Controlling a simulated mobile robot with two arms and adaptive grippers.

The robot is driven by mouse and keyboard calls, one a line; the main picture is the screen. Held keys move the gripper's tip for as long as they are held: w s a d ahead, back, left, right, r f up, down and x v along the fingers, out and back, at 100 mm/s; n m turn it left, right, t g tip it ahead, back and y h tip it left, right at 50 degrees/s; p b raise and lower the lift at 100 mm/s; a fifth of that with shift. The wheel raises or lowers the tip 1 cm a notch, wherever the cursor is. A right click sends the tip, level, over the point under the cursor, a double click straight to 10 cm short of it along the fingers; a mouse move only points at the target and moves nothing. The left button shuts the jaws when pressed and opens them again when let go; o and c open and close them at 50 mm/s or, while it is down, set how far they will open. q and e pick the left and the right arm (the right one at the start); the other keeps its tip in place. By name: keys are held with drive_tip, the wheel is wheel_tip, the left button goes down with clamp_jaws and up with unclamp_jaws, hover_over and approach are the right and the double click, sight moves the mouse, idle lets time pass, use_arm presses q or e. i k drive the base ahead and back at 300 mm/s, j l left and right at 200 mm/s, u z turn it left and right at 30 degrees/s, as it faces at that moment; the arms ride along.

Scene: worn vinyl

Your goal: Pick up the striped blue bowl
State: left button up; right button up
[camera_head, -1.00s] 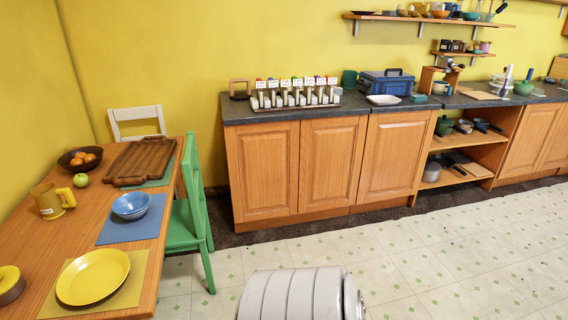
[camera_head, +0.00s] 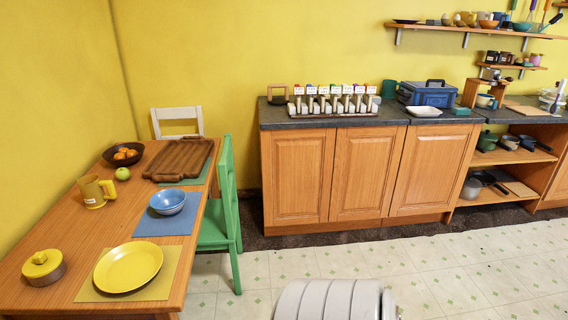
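The striped blue bowl (camera_head: 168,202) sits upright on a blue placemat (camera_head: 188,224) on the wooden dining table (camera_head: 60,267) at the left. It looks empty. Neither of my grippers shows in the head view. A white ribbed part of my own body is at the bottom centre, well to the right of the table.
A green chair (camera_head: 227,190) stands at the table's right side. The floor (camera_head: 455,275) is clear.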

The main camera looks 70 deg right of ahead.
sight(168, 202)
drive_tip(key=z, duration=1.55)
drive_tip(key=i+l+u, duration=0.2)
drive_tip(key=l, duration=0.35)
drive_tip(key=i+l+u, duration=0.15)
drive_tip(key=i+l, duration=0.1)
drive_tip(key=l, duration=0.05)
